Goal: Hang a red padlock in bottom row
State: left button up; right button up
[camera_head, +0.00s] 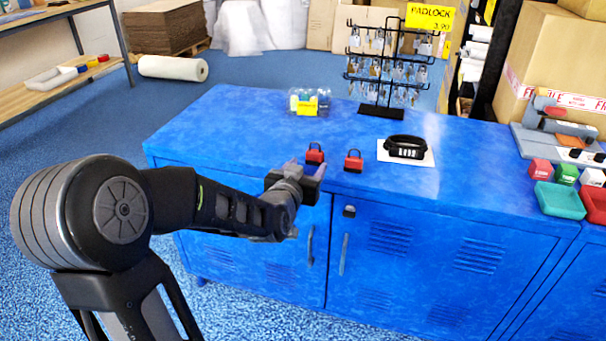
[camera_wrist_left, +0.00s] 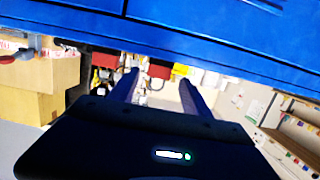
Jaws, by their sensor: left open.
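Two small red padlocks stand on the blue cabinet top near its front edge: the left padlock (camera_head: 315,155) and the right padlock (camera_head: 353,163). My left gripper (camera_head: 304,169) is open and empty at the front edge, just in front of the left padlock. In the left wrist view my open fingers (camera_wrist_left: 158,88) point toward a red padlock (camera_wrist_left: 159,71), with no contact visible. The black wire rack (camera_head: 380,111) stands at the back, with rows of silver and brass padlocks (camera_head: 376,69) hanging on it. Its bottom row is partly crowded. My right gripper is not in view.
A black combination lock (camera_head: 405,149) lies on a white card (camera_head: 428,160) right of the red padlocks. A clear pack with a yellow label (camera_head: 309,107) sits at the back left. A yellow padlock price sign (camera_head: 430,17) tops the rack. The left cabinet top is clear.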

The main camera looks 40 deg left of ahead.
aim_at(314, 157)
pick_arm(q)
jog(key=b+x, duration=0.1)
jog(key=x, duration=0.3)
jog(key=shift+w+f, duration=0.15)
jog(key=shift+f, duration=0.05)
jog(key=shift+b+x, duration=0.45)
jog(key=shift+x, duration=0.35)
jog(key=shift+r, duration=0.2)
jog(key=shift+c, duration=0.4)
jog(key=c, duration=1)
jog(key=shift+r, duration=0.2)
jog(key=shift+r+p, duration=0.45)
jog(key=shift+r, duration=0.35)
